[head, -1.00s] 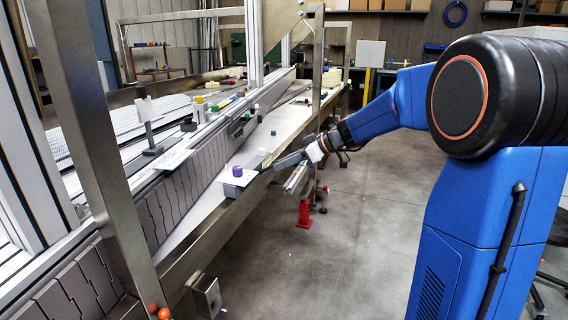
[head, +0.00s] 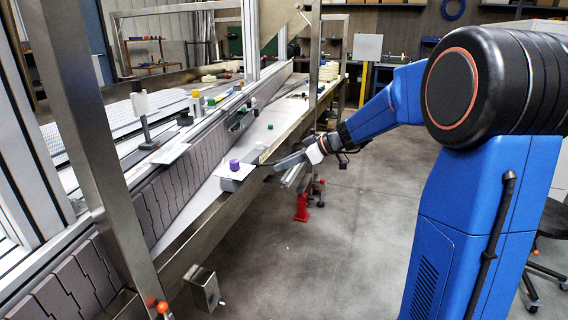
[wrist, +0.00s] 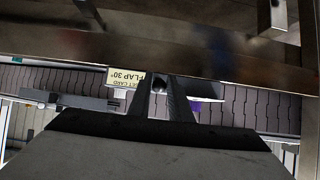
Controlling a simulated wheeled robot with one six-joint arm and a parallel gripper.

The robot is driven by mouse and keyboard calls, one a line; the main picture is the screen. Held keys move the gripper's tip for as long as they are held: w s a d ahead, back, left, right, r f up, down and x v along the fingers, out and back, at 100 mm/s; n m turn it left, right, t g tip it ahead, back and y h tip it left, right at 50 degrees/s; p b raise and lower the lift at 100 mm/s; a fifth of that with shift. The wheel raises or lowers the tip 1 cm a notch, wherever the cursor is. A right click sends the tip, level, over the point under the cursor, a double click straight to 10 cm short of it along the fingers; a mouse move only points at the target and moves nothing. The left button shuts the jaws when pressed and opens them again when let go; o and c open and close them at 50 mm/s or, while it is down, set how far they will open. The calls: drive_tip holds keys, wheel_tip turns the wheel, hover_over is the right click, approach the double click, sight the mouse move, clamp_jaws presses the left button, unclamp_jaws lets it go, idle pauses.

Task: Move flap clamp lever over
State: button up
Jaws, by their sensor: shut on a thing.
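My gripper (wrist: 162,84) is at the near side of the conveyor frame, its two dark fingers closed around a small dark knob (wrist: 158,85), which I take as the end of the flap clamp lever. The rest of the lever is hidden by the fingers. In the head view my gripper (head: 276,167) reaches in from the right, just right of a grey box with a purple cylinder (head: 234,164) on it. A pale label (wrist: 125,78) reading "FLAP 30°" is left of the fingers in the wrist view.
The steel side rail (head: 205,233) runs along the conveyor beneath my gripper. A steel post (head: 95,150) stands at the left. A red foot (head: 301,208) is on the floor under the frame. Open floor (head: 330,260) lies between the conveyor and my body.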

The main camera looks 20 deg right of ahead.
drive_tip(key=shift+s+d+f, duration=0.1)
drive_tip(key=shift+f, duration=0.8)
drive_tip(key=o, duration=0.9)
drive_tip(key=v, duration=1.7)
drive_tip(key=shift+r, duration=0.2)
drive_tip(key=s+a+f+m+g+h, duration=0.1)
drive_tip(key=s+a+f+m+h, duration=0.15)
drive_tip(key=s, duration=0.55)
drive_tip(key=s+a+f+m+g+h, duration=0.15)
drive_tip(key=s+a+f, duration=0.25)
drive_tip(key=s, duration=0.4)
drive_tip(key=s+a+f+m+g+h, duration=0.1)
drive_tip(key=s+a+f+m+h, duration=0.2)
drive_tip(key=s, duration=0.5)
drive_tip(key=s+d+f+m+t+h, duration=0.1)
drive_tip(key=s+d+f+m+h, duration=0.1)
drive_tip(key=s, duration=0.6)
wheel_tip(320, 180, down, 2)
drive_tip(key=shift+s+f+m, duration=0.2)
drive_tip(key=shift+s+m, duration=0.2)
drive_tip(key=shift+m, duration=0.5)
